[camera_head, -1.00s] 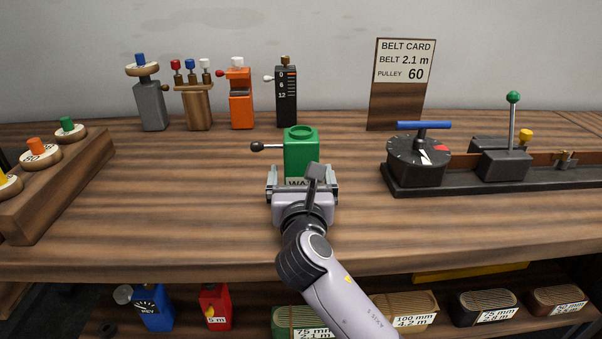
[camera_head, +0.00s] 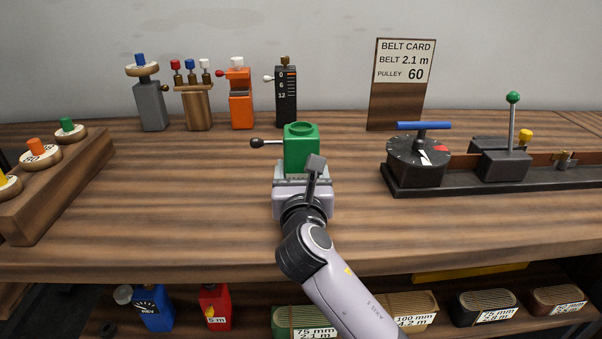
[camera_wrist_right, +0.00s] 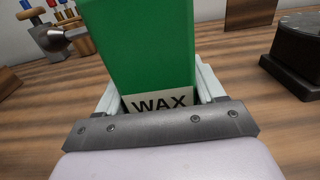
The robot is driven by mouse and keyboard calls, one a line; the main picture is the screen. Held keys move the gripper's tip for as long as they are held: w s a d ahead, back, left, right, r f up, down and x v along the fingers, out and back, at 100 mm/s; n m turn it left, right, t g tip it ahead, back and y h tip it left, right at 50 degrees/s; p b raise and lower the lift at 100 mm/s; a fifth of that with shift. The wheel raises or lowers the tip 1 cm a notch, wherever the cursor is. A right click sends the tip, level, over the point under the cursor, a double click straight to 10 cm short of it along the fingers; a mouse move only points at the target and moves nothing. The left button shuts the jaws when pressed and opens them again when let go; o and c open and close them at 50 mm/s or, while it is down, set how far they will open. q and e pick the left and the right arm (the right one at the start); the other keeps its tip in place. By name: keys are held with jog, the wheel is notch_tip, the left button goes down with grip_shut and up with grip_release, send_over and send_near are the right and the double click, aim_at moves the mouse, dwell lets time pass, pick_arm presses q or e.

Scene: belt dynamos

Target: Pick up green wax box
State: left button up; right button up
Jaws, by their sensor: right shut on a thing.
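The green wax box (camera_head: 301,150) stands upright in the middle of the tabletop, with a dark-knobbed lever on its left side. In the right wrist view the green wax box (camera_wrist_right: 140,45) fills the space ahead, with its WAX label low on the near face. My right gripper (camera_head: 302,172) is shut on its lower part, one finger on each side. It also shows in the wrist view (camera_wrist_right: 160,95). In the head view the gripper hides the label. I cannot tell whether the box touches the table. My left gripper is not in view.
Behind stand a grey device (camera_head: 151,106), a wooden one (camera_head: 198,110), an orange one (camera_head: 241,108) and a black one (camera_head: 286,100). A belt card (camera_head: 397,100) and dial machine (camera_head: 415,165) are right. A wooden rack (camera_head: 60,185) is left. Table around the box is clear.

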aim_at(301, 139)
pick_arm(q)
jog(key=p, duration=0.1)
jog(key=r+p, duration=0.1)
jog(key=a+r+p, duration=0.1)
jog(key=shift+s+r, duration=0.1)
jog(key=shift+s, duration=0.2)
pick_arm(e)
notch_tip(301, 139, up, 19)
jog(key=shift+r, duration=0.15)
jog(key=shift+f+b, duration=1.4)
jog(key=shift+f, duration=4.2)
jog(key=shift+f+b, duration=1.3)
jog(key=shift+f, duration=2.45)
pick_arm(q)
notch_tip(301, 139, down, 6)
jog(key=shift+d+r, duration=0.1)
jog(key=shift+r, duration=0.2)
pick_arm(e)
jog(key=shift+f, duration=0.65)
pick_arm(q)
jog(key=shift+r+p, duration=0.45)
jog(key=shift+p, duration=0.2)
pick_arm(e)
jog(key=shift+f, duration=0.2)
